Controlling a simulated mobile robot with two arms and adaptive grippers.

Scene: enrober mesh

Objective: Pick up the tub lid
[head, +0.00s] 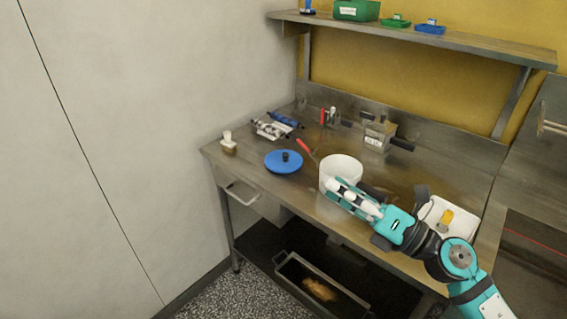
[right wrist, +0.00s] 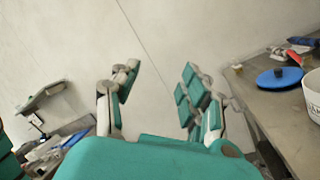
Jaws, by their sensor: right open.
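The white tub (head: 341,167) stands open on the table, partly hidden by my right arm. My right gripper (head: 338,188) is in front of the tub, to the right of the lid and apart from it. Its fingers are spread and empty in the right wrist view (right wrist: 158,88). My left gripper is not in view.
The steel table (head: 255,182) also holds a small pale item (head: 228,142) at the left, a white tray (head: 448,218) at the right, and a red-handled tool (head: 306,149) between lid and tub. A shelf (head: 450,48) hangs above. A long bin (head: 322,290) sits below.

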